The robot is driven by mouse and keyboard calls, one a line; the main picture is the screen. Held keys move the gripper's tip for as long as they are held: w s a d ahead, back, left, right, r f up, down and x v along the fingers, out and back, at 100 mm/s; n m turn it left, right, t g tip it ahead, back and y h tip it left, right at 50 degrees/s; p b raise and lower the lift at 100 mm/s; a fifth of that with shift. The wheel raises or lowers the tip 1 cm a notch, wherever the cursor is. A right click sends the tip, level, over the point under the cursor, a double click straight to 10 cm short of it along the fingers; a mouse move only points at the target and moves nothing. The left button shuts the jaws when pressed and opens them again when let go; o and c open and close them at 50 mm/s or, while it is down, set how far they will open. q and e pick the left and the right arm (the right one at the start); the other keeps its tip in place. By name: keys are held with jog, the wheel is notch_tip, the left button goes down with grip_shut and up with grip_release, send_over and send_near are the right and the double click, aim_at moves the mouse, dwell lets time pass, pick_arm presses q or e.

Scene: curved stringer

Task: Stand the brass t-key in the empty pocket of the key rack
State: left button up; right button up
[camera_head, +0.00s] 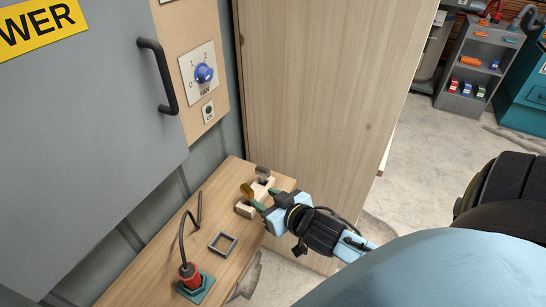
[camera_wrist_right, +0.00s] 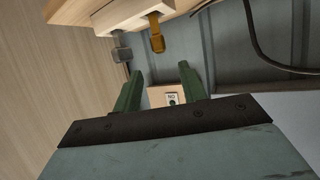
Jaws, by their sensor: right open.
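The pale wooden key rack (camera_head: 243,210) sits near the far right end of the wooden shelf; it also shows at the top of the wrist view (camera_wrist_right: 110,18). The brass t-key (camera_head: 247,190) is at the rack's left part. In the wrist view the brass t-key (camera_wrist_right: 157,42) sticks out of the rack, its lower stem hidden there, apparently standing in a pocket. A dark grey key (camera_wrist_right: 121,52) stands beside it. My right gripper (camera_head: 266,198) is open beside the rack; its green fingers (camera_wrist_right: 160,85) are apart and empty, clear of the brass key. My left gripper is not in view.
A square grey frame (camera_head: 223,244) and a red plug on a green base (camera_head: 190,275) with a dark cable are on the shelf. A grey cabinet with a black handle (camera_head: 158,75) rises at left. A tall wooden panel (camera_head: 310,90) stands behind the shelf.

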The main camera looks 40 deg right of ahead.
jog(key=shift+v, duration=1.3)
jog(key=s+d+f+g, duration=0.1)
jog(key=s+f+g, duration=0.3)
jog(key=f, duration=0.9)
jog(key=s+f+g, duration=0.2)
jog(key=s+f, duration=0.3)
jog(key=f, duration=0.8)
jog(key=s+a+f+n+g, duration=0.1)
jog(key=s+a+f+g, duration=0.1)
jog(key=s+f, duration=0.6)
jog(key=s+a+f+n+g, duration=0.1)
jog(key=s+a+f+g, duration=0.2)
jog(key=s+f, duration=0.5)
jog(key=s+g, duration=0.1)
jog(key=s, duration=0.7)
jog(key=shift+s+a+f, duration=0.15)
jog(key=shift+f, duration=0.1)
